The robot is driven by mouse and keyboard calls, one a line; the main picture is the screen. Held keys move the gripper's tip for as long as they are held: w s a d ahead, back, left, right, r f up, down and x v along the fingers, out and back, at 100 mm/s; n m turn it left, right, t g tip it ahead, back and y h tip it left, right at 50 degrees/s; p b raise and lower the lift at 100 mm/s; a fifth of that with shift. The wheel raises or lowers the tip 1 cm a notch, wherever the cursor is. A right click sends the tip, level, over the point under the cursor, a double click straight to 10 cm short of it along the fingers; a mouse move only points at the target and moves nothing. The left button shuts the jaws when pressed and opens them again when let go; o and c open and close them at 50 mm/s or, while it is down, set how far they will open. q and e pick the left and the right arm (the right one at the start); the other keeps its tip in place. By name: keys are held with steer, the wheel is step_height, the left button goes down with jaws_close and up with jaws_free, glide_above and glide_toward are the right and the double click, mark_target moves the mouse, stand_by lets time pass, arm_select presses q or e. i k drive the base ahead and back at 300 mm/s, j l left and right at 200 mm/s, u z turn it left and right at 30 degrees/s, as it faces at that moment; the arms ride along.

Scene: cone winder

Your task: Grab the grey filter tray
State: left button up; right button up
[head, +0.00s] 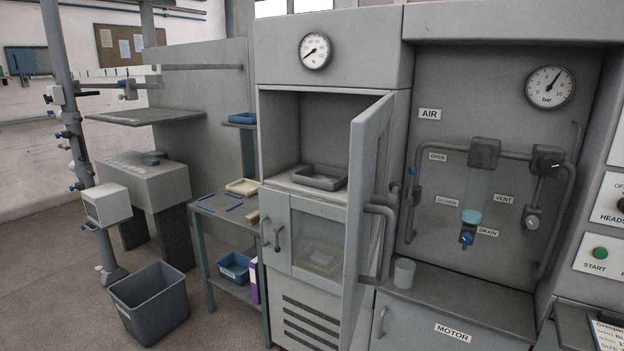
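A grey filter tray (320,177) sits on the shelf of the open upper compartment in the tall grey cabinet. It is shallow, rectangular and looks empty. The compartment door (367,190) is swung open to the right, and its edge comes close to the tray's right side in the picture. Neither of my grippers is in view.
Below, a closed lower door has a window with a yellowish tray (320,258) behind it. Left is a side table (222,215) with a cream tray (242,187). A bin (150,303) stands on the floor. A cup (404,272) stands on the right ledge.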

mark_target(329, 178)
steer(key=z, duration=0.45)
steer(key=i+j+z, duration=0.15)
steer(key=z, duration=0.2)
steer(key=i+j+z, duration=0.1)
steer(key=j+z, duration=0.3)
steer(key=i+j+z, duration=0.1)
steer(key=z, duration=0.25)
steer(key=j+z, duration=0.4)
steer(key=j, duration=0.75)
steer(key=j+z, duration=0.1)
steer(key=j, duration=1.05)
steer(key=i, duration=0.05)
